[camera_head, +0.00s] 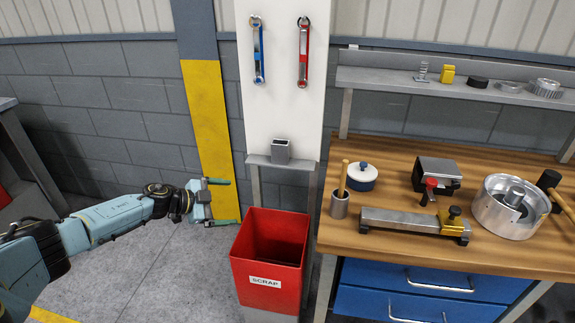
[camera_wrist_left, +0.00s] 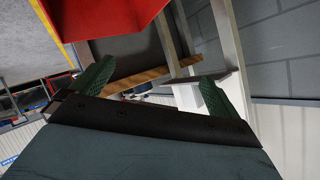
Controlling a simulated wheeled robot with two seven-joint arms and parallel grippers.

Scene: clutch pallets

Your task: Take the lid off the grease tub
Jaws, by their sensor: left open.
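The grease tub (camera_head: 362,182) is a small round dark-blue pot on the left part of the wooden bench. Its white lid (camera_head: 361,171), with a small dark knob, sits on top of it. My left gripper (camera_head: 231,202) is open and empty, left of the bench and left of the red scrap bin, well apart from the tub. Its two green fingers also show spread apart in the left wrist view (camera_wrist_left: 154,84), with nothing clearly between them. My right gripper is not in view.
A metal cup with a wooden-handled tool (camera_head: 339,203) stands just left of the tub. A steel bar fixture (camera_head: 405,221) lies in front, and a vise-like block (camera_head: 436,172) stands to the right. The red scrap bin (camera_head: 268,275) stands between my left gripper and the bench (camera_head: 365,245).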

